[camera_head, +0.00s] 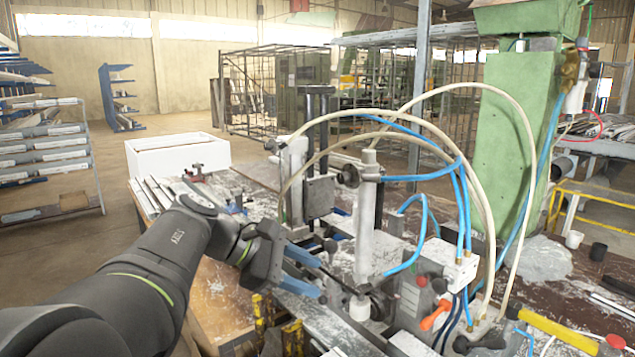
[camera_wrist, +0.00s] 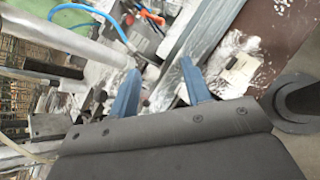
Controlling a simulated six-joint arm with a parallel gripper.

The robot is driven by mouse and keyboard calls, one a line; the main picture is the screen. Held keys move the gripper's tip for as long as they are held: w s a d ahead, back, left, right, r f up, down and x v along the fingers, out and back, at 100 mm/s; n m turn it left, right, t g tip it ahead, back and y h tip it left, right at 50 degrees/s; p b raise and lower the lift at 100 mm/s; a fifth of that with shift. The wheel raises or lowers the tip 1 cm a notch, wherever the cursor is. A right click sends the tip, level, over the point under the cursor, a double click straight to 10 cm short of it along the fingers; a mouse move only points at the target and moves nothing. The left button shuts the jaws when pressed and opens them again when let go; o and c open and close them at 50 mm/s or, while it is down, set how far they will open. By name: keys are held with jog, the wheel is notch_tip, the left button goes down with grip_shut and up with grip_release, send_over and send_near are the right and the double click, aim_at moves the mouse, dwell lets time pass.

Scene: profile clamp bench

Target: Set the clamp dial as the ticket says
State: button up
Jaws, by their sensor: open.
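My gripper (camera_head: 318,276) is open, with its two blue fingers apart at the left of the clamp machine (camera_head: 366,225). In the wrist view my gripper (camera_wrist: 162,80) shows nothing held between the fingertips. The machine has an upright grey cylinder with a white round foot (camera_head: 360,307) at its lower end, just right of the fingers. A dark round knob (camera_head: 348,175) sits high on the cylinder. I cannot tell which part is the clamp dial or read any setting. I cannot make out a ticket in either view.
Blue and cream hoses arch over the machine to a white valve block (camera_head: 448,262). An orange lever (camera_head: 437,315) stands at the lower right. A white box (camera_head: 178,155) is at the bench's far left. Metal profiles (camera_wrist: 200,35) lie close by. A green column (camera_head: 518,130) rises behind.

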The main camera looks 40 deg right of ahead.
aim_at(340, 179)
jog(key=w+a+r+n+t+h, duration=0.2)
jog(key=a+r+n+t+h, duration=0.15)
jog(key=r+n, duration=0.3)
jog(key=w+a+r+n+t+h, duration=0.2)
jog(key=a+r+n+h, duration=0.2)
jog(key=r+n, duration=0.25)
jog(key=shift+m+g, duration=0.25)
jog(key=shift+m, duration=0.05)
jog(key=d, duration=1.7)
jog(key=shift+d+r, duration=0.25)
jog(key=shift+d, duration=0.1)
grip_shut()
